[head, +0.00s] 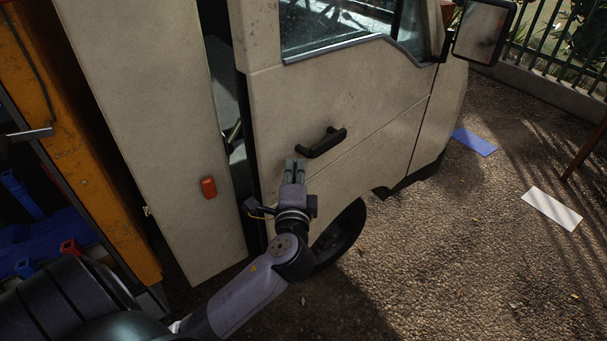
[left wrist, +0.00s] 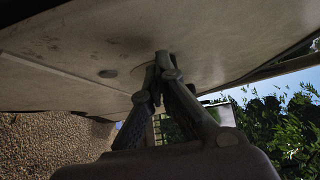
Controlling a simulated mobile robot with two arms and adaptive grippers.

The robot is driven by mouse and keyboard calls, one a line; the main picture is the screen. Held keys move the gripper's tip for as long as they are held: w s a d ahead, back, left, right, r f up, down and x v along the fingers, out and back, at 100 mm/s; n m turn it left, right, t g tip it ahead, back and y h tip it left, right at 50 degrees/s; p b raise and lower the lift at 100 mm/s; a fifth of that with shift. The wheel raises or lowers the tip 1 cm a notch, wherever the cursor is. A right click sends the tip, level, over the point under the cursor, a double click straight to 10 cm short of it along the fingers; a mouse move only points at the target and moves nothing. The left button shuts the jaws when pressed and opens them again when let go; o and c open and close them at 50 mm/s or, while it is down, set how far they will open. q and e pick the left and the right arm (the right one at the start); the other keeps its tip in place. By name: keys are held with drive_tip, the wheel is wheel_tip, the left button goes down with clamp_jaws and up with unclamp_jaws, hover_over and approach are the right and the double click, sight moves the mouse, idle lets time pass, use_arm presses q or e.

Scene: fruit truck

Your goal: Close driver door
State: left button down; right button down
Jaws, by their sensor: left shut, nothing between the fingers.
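The driver door (head: 350,90) is a beige panel with a window in its upper part. It stands ajar, with a dark gap (head: 228,95) along its left edge through which part of the cab interior shows. Its black handle (head: 321,142) sits at mid-height. My left gripper (head: 295,164) is shut and empty in front of the door, just below and left of the handle. In the left wrist view the shut fingertips (left wrist: 166,62) are at or very near the beige door surface (left wrist: 215,40); I cannot tell if they touch. My right gripper is not in view.
A beige body panel (head: 150,110) with an orange side light (head: 208,187) stands left of the gap. A wheel (head: 343,232) is below the door. A side mirror (head: 483,32) juts out at upper right. Gravel ground (head: 430,260) on the right is mostly clear.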

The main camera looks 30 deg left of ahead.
use_arm(q)
drive_tip(key=shift+a, duration=0.3)
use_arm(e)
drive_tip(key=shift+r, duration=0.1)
use_arm(q)
drive_tip(key=shift+w, duration=0.1)
